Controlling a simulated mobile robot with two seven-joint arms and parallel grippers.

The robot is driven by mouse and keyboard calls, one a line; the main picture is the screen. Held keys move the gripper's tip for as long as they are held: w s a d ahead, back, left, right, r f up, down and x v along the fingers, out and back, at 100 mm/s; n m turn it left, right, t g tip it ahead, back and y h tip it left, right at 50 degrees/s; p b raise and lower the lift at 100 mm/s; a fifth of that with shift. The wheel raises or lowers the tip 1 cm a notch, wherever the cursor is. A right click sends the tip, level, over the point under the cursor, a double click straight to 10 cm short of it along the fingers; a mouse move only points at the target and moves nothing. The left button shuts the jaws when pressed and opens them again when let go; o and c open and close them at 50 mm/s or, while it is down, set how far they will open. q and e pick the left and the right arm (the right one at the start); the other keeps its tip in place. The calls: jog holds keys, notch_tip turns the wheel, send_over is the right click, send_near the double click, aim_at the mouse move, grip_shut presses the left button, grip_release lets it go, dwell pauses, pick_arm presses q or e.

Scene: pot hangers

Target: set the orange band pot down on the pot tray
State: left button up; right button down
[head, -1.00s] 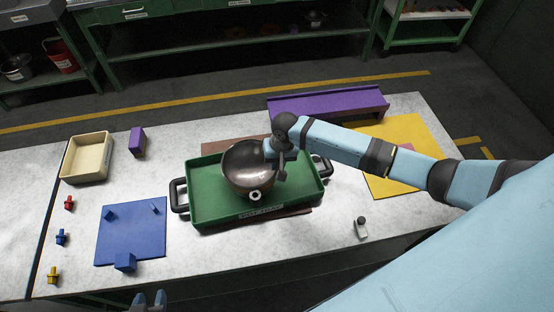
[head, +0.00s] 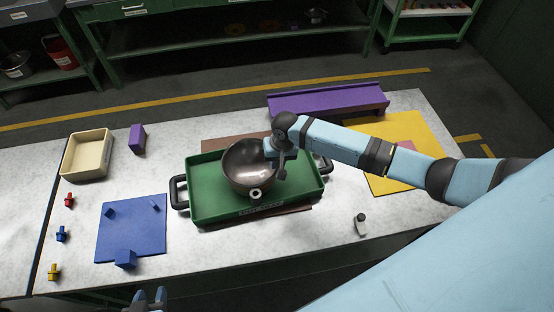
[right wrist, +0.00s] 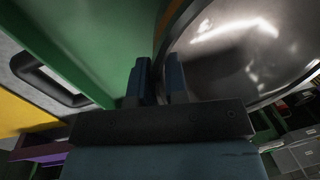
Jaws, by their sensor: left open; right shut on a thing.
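The pot (head: 247,168), a dark metal bowl with a small ring on its front, is over the middle of the green pot tray (head: 205,207). Its opening faces up. My right gripper (head: 279,158) is shut on the pot's right rim. In the right wrist view, the pot wall (right wrist: 245,50) runs between the fingers (right wrist: 158,80), with the green tray (right wrist: 100,40) to the left. My left gripper (head: 149,299) is open and empty at the bottom edge.
A blue board (head: 130,230) with small blocks and a beige bin (head: 86,156) are on the left. A purple shelf piece (head: 328,103) lies behind the tray, a yellow board (head: 405,135) to its right.

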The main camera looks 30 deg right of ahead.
jog(key=c, duration=1.1)
grip_release()
jog(key=shift+o, duration=0.2)
jog(key=shift+f, duration=0.1)
notch_tip(320, 180, up, 24)
jog(key=d+p, duration=0.2)
jog(key=shift+s, duration=0.25)
jog(key=shift+a+f, duration=0.1)
jog(key=shift+f, duration=0.15)
